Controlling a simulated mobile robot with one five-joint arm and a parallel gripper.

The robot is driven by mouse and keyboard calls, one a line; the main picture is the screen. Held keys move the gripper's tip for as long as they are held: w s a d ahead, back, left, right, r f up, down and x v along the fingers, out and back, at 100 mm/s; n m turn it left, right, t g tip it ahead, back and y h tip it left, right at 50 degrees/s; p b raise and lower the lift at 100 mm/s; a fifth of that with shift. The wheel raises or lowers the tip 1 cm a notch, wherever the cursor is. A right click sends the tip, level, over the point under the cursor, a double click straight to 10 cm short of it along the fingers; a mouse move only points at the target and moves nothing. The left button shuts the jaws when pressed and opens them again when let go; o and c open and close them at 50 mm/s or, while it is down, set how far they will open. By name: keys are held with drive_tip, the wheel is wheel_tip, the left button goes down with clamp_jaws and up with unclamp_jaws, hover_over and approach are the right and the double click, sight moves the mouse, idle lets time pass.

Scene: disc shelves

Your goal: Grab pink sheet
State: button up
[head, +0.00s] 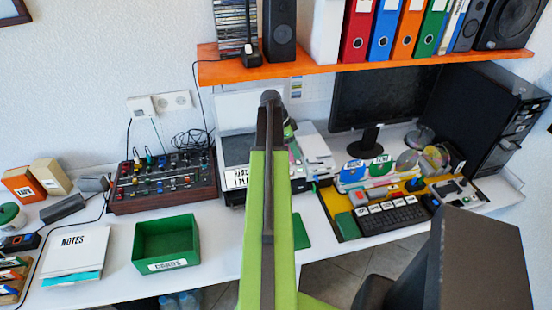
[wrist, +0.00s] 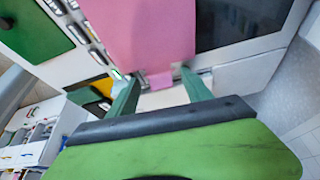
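The pink sheet (wrist: 140,32) fills the upper middle of the wrist view, with a smaller pink piece at its lower end between my fingers. My gripper (wrist: 155,76) is open, with one green finger on each side of that lower end. I cannot tell whether either finger touches the sheet. In the head view my arm hides most of the area around the printer-like device (head: 235,148), and the sheet is not clearly visible there.
An orange shelf (head: 370,66) with binders and speakers hangs above the desk. A mixer (head: 163,182) and green box (head: 165,242) stand left of my arm. A monitor (head: 385,95), keyboard (head: 393,217) and black computer tower (head: 485,115) stand to the right.

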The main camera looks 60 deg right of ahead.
clamp_jaws()
drive_tip(key=shift+r, duration=0.15)
